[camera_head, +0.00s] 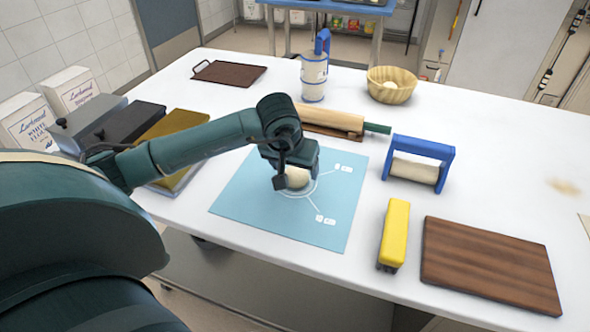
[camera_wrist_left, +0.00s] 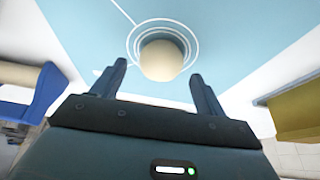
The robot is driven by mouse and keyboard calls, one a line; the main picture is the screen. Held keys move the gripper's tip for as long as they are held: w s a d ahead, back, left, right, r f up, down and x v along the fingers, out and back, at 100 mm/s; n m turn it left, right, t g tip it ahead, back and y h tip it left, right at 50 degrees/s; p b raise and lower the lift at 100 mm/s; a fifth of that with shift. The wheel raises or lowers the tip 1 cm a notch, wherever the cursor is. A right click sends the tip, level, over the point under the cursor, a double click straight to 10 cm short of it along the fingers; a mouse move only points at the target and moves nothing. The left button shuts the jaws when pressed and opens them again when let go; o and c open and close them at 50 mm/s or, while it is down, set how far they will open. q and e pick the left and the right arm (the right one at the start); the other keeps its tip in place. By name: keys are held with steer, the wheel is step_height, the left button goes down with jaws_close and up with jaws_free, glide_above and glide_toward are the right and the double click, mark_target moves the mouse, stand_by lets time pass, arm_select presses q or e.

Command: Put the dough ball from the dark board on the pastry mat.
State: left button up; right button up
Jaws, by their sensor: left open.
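The pale dough ball (camera_head: 297,177) rests on the light blue pastry mat (camera_head: 240,205), within its printed circle. My left gripper (camera_head: 288,184) is over the mat right at the ball, partly covering it in the head view. In the left wrist view, the dough ball (camera_wrist_left: 161,59) lies just beyond the open fingertips (camera_wrist_left: 158,72), with a gap on each side. Two dark boards are in the head view: a brown one (camera_head: 228,73) at the back left and a striped one (camera_head: 490,263) at the front right. Both are bare. My right gripper is not in view.
A rolling pin (camera_head: 330,118) lies behind the mat. A blue-framed roller (camera_head: 415,170) and a yellow-handled tool (camera_head: 394,235) stand to its right. A wooden bowl (camera_head: 391,86) holding a pale round thing and a blue-handled jug (camera_head: 314,75) stand at the back. Bins are at left.

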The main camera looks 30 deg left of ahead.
arm_select(q)
steer(key=a+v, duration=0.1)
steer(key=v, duration=0.9)
steer(key=shift+d, duration=0.5)
steer(key=shift+s, duration=0.1)
